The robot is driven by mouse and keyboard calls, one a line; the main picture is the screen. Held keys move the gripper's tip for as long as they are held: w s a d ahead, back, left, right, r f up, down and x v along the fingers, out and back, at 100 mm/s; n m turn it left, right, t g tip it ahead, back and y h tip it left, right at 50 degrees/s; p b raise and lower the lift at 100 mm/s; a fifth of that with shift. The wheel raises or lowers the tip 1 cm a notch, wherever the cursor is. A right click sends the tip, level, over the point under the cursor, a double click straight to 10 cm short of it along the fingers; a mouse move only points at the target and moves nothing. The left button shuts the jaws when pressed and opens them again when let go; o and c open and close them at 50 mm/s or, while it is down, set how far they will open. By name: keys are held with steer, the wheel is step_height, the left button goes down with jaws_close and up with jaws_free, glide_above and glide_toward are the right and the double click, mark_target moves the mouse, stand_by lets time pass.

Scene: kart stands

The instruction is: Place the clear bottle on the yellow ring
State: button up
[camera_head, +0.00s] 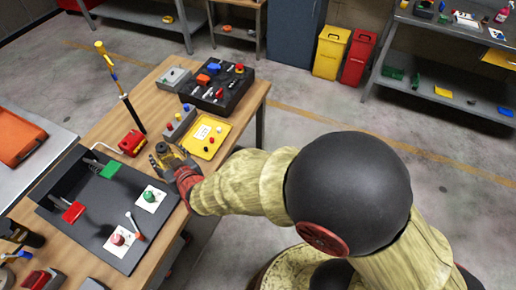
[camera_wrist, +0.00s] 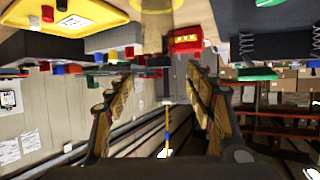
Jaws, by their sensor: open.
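My gripper (camera_head: 168,156) is open over the right edge of the wooden workbench (camera_head: 146,86), beside a yellow tray and a black board. In the wrist view my gripper (camera_wrist: 158,95) shows its two fingers spread apart with nothing between them. That view is upside down, with bench items along its top.
A yellow tray (camera_head: 218,132), a black case (camera_head: 229,92) and a red box (camera_head: 132,143) stand on the bench. A tall yellow-and-black stick (camera_head: 124,97) rises behind. The black board (camera_head: 90,214) lies left of my gripper. Yellow (camera_head: 330,54) and red (camera_head: 358,59) bins stand behind.

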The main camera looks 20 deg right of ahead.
steer(key=s+d+r+m+g+h, duration=0.1)
steer(key=s+d+r+g, duration=0.15)
steer(key=d+r, duration=0.55)
steer(key=s+d+r+m+g+h, duration=0.1)
steer(key=s+d+r, duration=0.2)
steer(key=d+r, duration=0.5)
steer(key=s+d+r+m+g+h, duration=0.1)
steer(key=s+d+m+g+h, duration=0.1)
steer(key=s+d, duration=1.4)
steer(key=shift+s+d+m+g+h, duration=0.4)
steer(key=shift+s+g+h, duration=0.25)
steer(key=shift+s, duration=0.1)
